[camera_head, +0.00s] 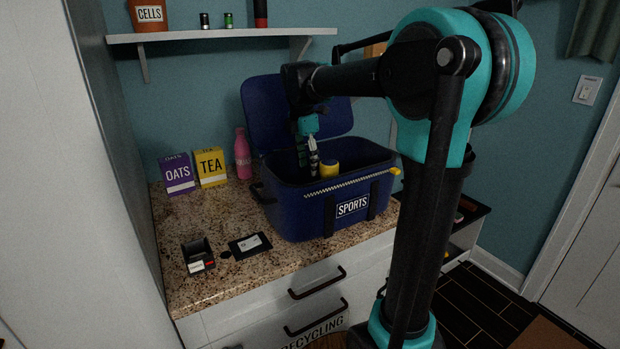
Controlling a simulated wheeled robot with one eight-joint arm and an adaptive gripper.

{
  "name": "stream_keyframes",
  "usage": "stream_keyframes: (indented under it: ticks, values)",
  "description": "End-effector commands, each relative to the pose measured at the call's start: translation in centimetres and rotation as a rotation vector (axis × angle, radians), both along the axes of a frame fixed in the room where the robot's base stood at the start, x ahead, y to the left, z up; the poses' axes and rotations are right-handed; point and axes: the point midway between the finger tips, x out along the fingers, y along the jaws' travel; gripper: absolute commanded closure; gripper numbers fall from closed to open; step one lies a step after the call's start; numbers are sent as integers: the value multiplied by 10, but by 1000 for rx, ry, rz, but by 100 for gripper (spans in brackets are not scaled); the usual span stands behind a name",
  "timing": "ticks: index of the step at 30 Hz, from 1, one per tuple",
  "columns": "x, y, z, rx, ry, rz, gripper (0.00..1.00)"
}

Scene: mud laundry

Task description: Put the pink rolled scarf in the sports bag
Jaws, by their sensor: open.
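The blue sports bag (297,212) stands on the counter with its lid raised against the wall and a "SPORTS" label on its front. My gripper (307,160) is open and points down into the bag's opening, with its fingertips at about rim height or just inside. A yellow-topped item (329,168) shows inside the bag, just right of my gripper. I cannot make out a pink rolled scarf; the bag's floor is hidden by its front wall and my gripper.
A pink bottle (242,155), a yellow tea box (211,167) and a purple oats box (177,174) stand left of the bag. A small black device (198,256) and a dark card holder (249,245) lie in front. A wall shelf (220,34) hangs above.

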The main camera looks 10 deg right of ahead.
Motion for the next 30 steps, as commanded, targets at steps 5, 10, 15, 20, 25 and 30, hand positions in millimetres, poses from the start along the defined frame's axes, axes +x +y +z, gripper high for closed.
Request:
stream_keyframes:
  ticks: [5,10,15,20,25,30]
  values:
    - [-1,2,18,0,0,1,49]
    - [-1,3,22,0,0,1,49]
    - [-1,3,22,0,0,1,49]
    - [-1,3,22,0,0,1,49]
    - [-1,3,22,0,0,0,49]
    - [-1,3,22,0,0,0,49]
